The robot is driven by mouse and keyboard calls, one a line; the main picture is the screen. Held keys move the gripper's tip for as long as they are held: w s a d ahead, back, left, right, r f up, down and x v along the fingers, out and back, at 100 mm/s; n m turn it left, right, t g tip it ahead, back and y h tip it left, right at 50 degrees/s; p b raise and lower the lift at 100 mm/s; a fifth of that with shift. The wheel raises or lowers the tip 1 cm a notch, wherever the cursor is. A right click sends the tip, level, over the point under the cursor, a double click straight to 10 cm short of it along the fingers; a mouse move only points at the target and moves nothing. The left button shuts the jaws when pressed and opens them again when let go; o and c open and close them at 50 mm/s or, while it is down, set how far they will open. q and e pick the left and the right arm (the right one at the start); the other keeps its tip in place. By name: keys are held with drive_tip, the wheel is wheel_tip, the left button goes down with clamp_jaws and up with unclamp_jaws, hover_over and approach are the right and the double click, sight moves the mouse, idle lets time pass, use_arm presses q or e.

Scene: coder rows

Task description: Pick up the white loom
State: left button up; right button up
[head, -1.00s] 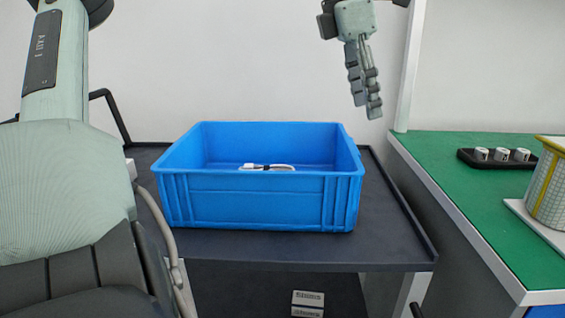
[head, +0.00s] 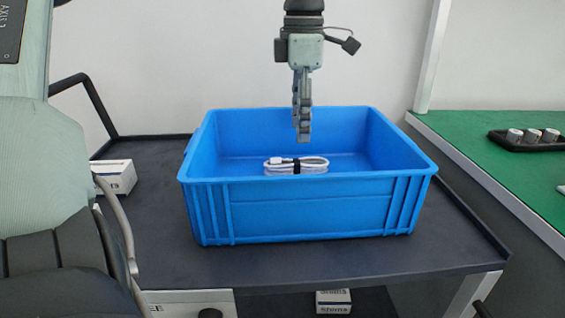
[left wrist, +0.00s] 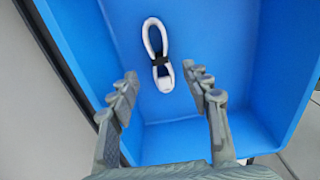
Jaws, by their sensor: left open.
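The white loom (head: 312,165) is a coiled white cable with a black band around its middle. It lies inside the blue crate (head: 310,208). It also shows in the left wrist view (left wrist: 151,38), ahead of the fingers. My left gripper (head: 303,138) points down above the crate, over the loom and apart from it. In the left wrist view the left gripper (left wrist: 164,86) is open, with nothing between its fingers. The front wall of the crate hides the lower part of the loom in the head view. My right gripper is not in view.
The crate stands on a dark cart top (head: 150,220). A white box (head: 115,177) lies on the cart left of the crate. At the right is a green bench (head: 475,155) with a black tray (head: 528,146) holding small parts.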

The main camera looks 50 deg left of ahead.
sight(299, 160)
use_arm(q)
wheel_tip(299, 160, down, 8)
drive_tip(key=shift+r, duration=0.15)
idle(0.3)
drive_tip(key=shift+c, duration=0.4)
clamp_jaws()
drive_tip(key=shift+r, duration=0.1)
